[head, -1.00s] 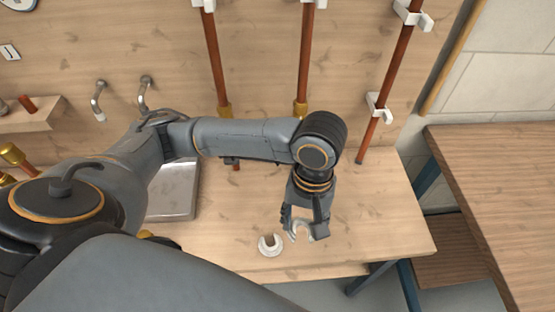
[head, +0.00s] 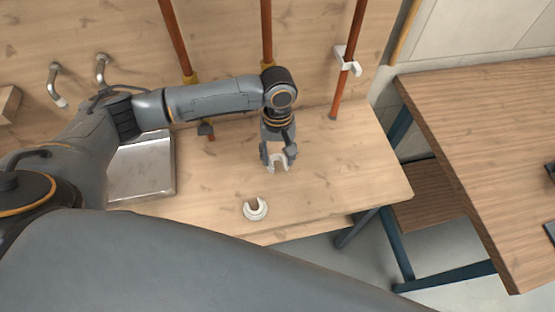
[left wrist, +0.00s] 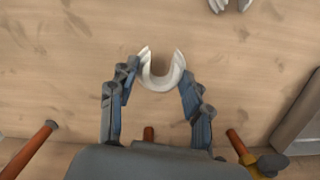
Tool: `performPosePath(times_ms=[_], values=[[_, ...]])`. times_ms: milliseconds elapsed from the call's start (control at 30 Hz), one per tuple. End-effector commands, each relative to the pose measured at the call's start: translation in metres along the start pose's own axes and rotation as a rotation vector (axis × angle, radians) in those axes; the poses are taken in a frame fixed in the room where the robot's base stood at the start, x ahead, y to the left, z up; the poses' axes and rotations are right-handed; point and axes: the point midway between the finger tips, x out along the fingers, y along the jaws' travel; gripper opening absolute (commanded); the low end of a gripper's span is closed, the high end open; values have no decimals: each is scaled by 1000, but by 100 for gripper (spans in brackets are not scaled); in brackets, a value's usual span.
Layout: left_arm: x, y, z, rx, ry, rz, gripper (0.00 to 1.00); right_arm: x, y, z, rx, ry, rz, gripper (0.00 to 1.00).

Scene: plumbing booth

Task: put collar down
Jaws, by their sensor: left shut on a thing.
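My left gripper (head: 278,158) is shut on a white C-shaped collar (head: 279,163), low over the wooden bench. In the left wrist view the collar (left wrist: 161,72) sits between the fingertips of the gripper (left wrist: 160,85), its opening facing away from the palm. I cannot tell whether the collar touches the bench top. A second white C-shaped collar (head: 256,209) lies on the bench nearer its front edge; part of it shows at the top of the left wrist view (left wrist: 230,5). My right gripper is not in view.
Copper pipes (head: 266,35) run down the wooden back wall behind the gripper. A metal sink (head: 143,165) is to the left. The bench (head: 350,185) is clear to the right of the gripper. A darker wooden table (head: 480,130) stands further right, across a gap.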

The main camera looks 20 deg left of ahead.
Motion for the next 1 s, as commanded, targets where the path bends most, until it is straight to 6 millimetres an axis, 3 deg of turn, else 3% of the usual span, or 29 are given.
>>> performPosePath(times_ms=[233, 600, 633, 733, 1000], values=[[30, -1, -6, 0, 0, -3, 27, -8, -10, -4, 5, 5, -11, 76], [35, -1, -7, 0, 0, -1, 27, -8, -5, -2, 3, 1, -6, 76], [36, -1, -7, 0, 0, -1, 51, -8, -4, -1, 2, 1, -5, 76], [36, -1, -7, 0, 1, -1, 71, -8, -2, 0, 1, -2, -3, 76], [35, -1, -7, 0, 1, -1, 72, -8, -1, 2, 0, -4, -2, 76]])
